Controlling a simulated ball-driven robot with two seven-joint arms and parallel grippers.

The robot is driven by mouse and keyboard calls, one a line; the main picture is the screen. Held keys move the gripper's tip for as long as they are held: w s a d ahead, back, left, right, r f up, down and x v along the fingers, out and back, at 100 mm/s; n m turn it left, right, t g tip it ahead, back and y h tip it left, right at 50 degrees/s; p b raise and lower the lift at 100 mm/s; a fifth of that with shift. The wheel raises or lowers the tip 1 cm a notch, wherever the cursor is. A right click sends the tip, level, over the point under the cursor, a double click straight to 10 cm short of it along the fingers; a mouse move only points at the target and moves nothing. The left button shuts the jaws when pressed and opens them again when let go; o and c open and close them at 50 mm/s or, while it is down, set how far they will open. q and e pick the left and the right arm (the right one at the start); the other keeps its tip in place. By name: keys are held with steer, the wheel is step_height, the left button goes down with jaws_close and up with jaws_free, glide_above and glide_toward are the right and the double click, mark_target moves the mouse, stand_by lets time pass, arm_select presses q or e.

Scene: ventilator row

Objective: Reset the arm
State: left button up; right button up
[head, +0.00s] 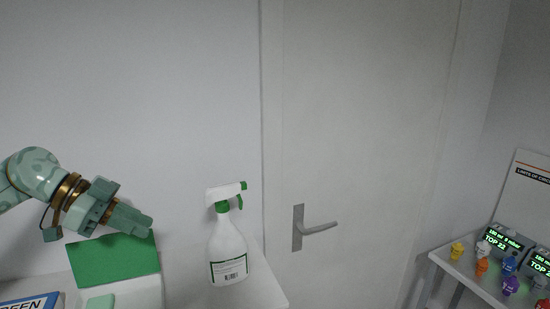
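My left arm comes in from the left edge. Its pale green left gripper (146,226) points right and slightly down, above a green panel (115,262). The fingers show as one block, so I cannot tell if they are open or shut. No object shows in them. My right gripper is not in view.
A white spray bottle (228,255) with a green trigger stands upright on the white table (262,290), right of the gripper. Behind is a closed door with a handle (318,229). A shelf at right holds devices (505,242) and small colored pieces (510,285).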

arm_select(q)
steer(key=d+f+m+t+h, duration=0.25)
steer(key=d+t+h, duration=0.55)
steer(key=d, duration=1)
steer(key=s+a+f+n+t+y, duration=0.25)
steer(key=a+f+n+y, duration=0.3)
steer(key=y, duration=0.35)
steer(key=s+a+f+n+t+y, duration=0.2)
steer(key=a+f+n+t+y, duration=0.3)
steer(key=y, duration=0.4)
steer(key=s+a+f+g+y, duration=0.2)
steer(key=s+a+f+g, duration=0.2)
steer(key=s+f+g, duration=0.35)
steer(key=s+a+f+g+y, duration=0.3)
steer(key=s+a+f+g, duration=0.15)
steer(key=s+f, duration=0.5)
steer(key=s+d+f+g+h+b, duration=0.1)
steer(key=s+d+f+h+b, duration=0.15)
steer(key=f, duration=1.05)
steer(key=s+d+f+g+h+b, duration=0.1)
steer(key=s+d+f+g, duration=0.15)
steer(key=f, duration=1.15)
steer(key=s+f+n+g+h+b, duration=0.1)
steer(key=s+f+n+g+b, duration=0.1)
steer(key=s+f, duration=1.6)
steer(key=shift+s+n, duration=0.7)
steer(key=shift+s, duration=0.5)
